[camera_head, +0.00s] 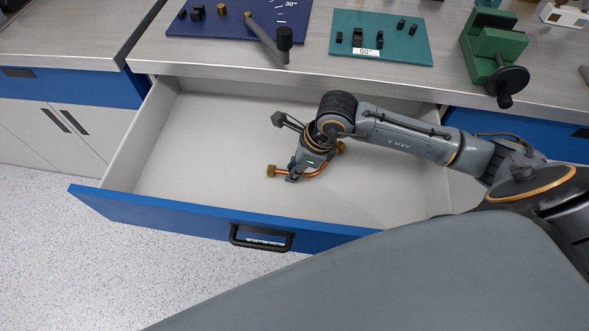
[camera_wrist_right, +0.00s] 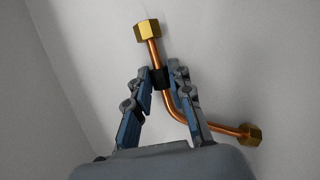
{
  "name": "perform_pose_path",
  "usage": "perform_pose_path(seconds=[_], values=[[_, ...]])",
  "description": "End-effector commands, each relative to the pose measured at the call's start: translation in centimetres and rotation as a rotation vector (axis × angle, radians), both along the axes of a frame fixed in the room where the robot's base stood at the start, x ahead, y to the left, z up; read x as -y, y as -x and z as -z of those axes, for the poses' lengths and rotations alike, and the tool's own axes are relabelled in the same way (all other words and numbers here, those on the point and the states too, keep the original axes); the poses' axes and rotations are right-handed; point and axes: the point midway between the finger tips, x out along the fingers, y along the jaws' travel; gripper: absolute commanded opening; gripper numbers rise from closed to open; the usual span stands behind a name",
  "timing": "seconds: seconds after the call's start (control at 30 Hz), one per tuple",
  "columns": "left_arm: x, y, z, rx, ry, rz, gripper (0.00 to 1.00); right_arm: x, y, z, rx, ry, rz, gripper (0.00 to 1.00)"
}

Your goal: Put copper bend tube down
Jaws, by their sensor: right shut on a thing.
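The copper bend tube (camera_wrist_right: 172,98) has brass hex nuts on both ends, one (camera_wrist_right: 147,29) at the top and one (camera_wrist_right: 252,135) at the lower right of the right wrist view. My right gripper (camera_wrist_right: 160,77) is shut on its straight upper part. In the head view, the tube (camera_head: 317,172) shows below my right gripper (camera_head: 294,176), inside the open drawer (camera_head: 215,130). Whether the tube touches the drawer floor I cannot tell. My left gripper is not in view.
The drawer's blue front (camera_head: 200,215) with a black handle (camera_head: 262,238) faces the speckled floor. Apart from the tube, the drawer looks empty. On the counter above stand a dark blue bending board (camera_head: 220,22), a teal board (camera_head: 395,30) and a green vise (camera_head: 492,50).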

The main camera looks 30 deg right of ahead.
Motion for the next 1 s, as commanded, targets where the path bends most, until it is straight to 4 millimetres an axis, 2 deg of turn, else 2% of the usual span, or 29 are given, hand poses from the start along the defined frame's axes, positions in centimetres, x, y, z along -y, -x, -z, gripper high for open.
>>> perform_pose_path(seconds=[0.23,0.27,0.37,0.77,0.87,1.0], values=[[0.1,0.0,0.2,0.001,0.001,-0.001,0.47,0.0,0.0,0.2,-0.001,0.001,0.000,0.00],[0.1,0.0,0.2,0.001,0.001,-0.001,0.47,0.0,0.0,0.2,-0.001,0.001,0.000,0.23],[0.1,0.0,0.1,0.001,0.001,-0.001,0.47,0.0,0.0,0.1,-0.001,0.001,0.000,0.43],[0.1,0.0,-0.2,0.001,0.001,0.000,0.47,0.1,0.0,-0.4,0.000,0.001,0.000,0.44],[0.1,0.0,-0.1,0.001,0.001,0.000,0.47,0.5,0.2,-1.7,0.003,0.001,-0.001,0.44],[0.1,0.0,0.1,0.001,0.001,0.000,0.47,1.4,0.8,-4.4,0.005,0.002,0.000,0.44]])
